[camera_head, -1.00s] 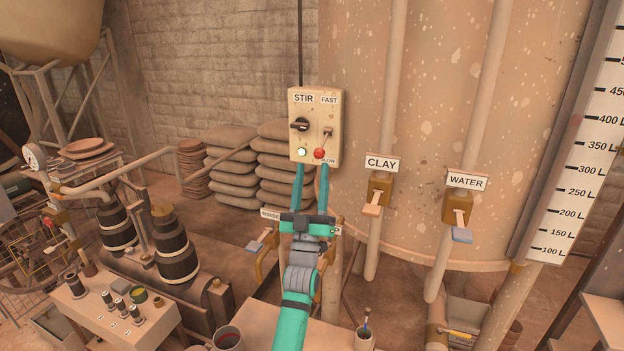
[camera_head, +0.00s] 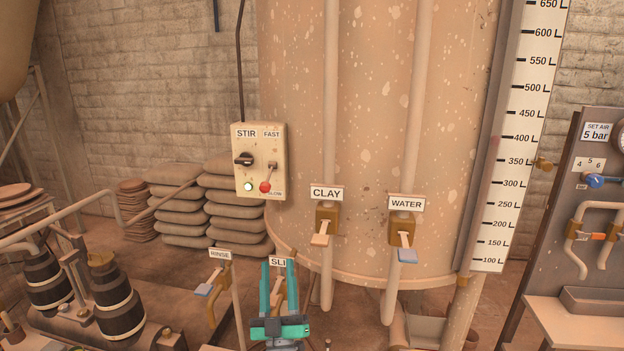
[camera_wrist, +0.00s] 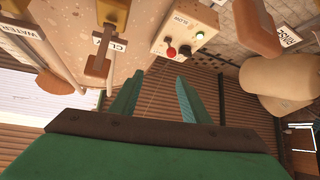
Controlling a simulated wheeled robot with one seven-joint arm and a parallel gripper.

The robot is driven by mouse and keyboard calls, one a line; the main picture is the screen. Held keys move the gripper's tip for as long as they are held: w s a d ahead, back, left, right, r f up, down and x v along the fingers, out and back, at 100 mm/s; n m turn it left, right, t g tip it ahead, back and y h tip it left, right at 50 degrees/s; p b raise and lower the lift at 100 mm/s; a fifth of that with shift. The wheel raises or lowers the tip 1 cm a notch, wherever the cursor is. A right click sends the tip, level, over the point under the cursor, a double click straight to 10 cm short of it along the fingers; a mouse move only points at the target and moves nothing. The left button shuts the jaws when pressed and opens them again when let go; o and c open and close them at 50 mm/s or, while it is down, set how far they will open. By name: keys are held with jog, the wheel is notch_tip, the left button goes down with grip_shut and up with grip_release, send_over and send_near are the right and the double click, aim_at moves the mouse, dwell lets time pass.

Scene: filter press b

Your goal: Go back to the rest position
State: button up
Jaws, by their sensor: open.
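My gripper (camera_head: 278,265) is low in the middle of the head view, its two teal fingers apart with nothing between them. It is below and right of the STIR box (camera_head: 251,142) in the picture, apart from it. The box has a black knob (camera_head: 243,159), a pale lamp (camera_head: 248,187) and a lever with a red ball (camera_head: 265,187) hanging at its lower end, by the SLOW mark. In the wrist view my gripper (camera_wrist: 159,76) is also open and empty, and the box (camera_wrist: 183,38) shows beyond the fingertips. My fingers partly cover a label starting "SLI".
Valves labelled CLAY (camera_head: 326,218) and WATER (camera_head: 402,232) stand right of my gripper before the big tank (camera_head: 400,110). The RINSE valve (camera_head: 214,290) is close on the left. Stacked sacks (camera_head: 180,205) and barrels (camera_head: 118,308) are farther left; an air panel (camera_head: 590,175) is at right.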

jog(key=s+d+f+g, duration=0.2)
jog(key=s+d+f, duration=0.2)
jog(key=s+f, duration=0.7)
jog(key=s+d+f+g, duration=0.3)
jog(key=s+d+f, duration=0.2)
jog(key=s+f, duration=0.6)
jog(key=s+f+m+g+h, duration=0.1)
jog(key=s+f+m+g, duration=0.1)
jog(key=s, duration=1.3)
jog(key=s+f+m+g+h, duration=0.2)
jog(key=s+m+g, duration=0.2)
jog(key=s, duration=1.1)
jog(key=shift+d, duration=0.2)
jog(key=shift+d+f, duration=0.1)
jog(key=shift+s, duration=0.15)
